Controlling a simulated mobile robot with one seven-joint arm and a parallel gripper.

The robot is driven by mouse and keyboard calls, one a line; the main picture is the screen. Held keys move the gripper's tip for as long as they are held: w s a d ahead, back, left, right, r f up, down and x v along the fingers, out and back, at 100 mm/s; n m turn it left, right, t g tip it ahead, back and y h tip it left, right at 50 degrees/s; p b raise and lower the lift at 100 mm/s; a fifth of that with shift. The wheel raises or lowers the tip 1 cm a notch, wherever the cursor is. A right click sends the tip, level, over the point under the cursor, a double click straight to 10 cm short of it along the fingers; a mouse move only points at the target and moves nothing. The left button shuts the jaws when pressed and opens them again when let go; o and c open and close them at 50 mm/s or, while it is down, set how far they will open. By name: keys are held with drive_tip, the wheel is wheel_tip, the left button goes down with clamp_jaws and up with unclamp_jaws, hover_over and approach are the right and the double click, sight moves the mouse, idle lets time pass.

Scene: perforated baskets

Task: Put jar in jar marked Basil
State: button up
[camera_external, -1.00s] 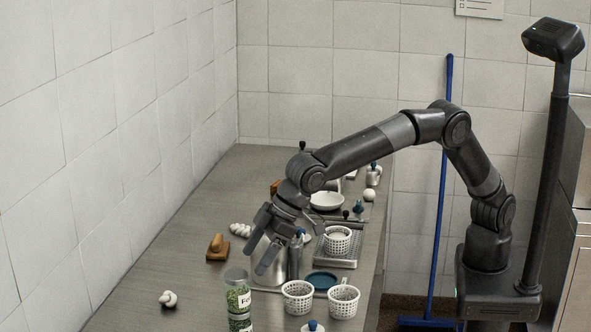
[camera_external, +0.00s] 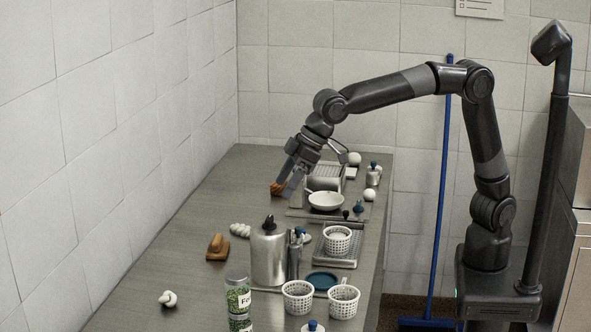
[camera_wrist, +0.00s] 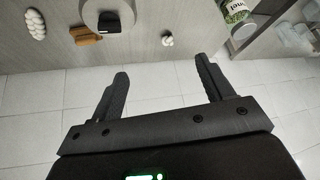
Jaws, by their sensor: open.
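A clear jar of green herbs (camera_external: 238,298) stands at the front of the counter in the external view, its label partly visible, starting "Fe". In the wrist view a herb jar (camera_wrist: 236,10) shows at the top right, with label letters ending in "nel". I cannot see a label reading Basil. My gripper (camera_external: 289,187) is open and empty above the far part of the counter, pointing down, well behind the herb jar.
A tall metal flask (camera_external: 268,257) stands mid-counter. Perforated white baskets (camera_external: 298,298) stand to the front right, one more on a metal tray (camera_external: 337,262). A wooden object (camera_external: 217,247) lies left. The left strip is mostly clear.

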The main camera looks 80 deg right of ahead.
drive_tip(key=s+d+r+m+h, duration=0.1)
drive_tip(key=s+d, duration=0.6)
drive_tip(key=d, duration=0.4)
drive_tip(key=s+d+r+m, duration=0.1)
drive_tip(key=s+d, duration=0.6)
drive_tip(key=d, duration=0.5)
drive_tip(key=s+d+f+m+h, duration=0.1)
drive_tip(key=s+d+f, duration=0.3)
drive_tip(key=s, duration=0.4)
drive_tip(key=s+d+f+m, duration=0.1)
drive_tip(key=s+d+f, duration=0.3)
drive_tip(key=s, duration=0.5)
drive_tip(key=shift+s+d+f+h, duration=0.15)
drive_tip(key=shift+s+d+h, duration=0.2)
drive_tip(key=shift+d, duration=0.5)
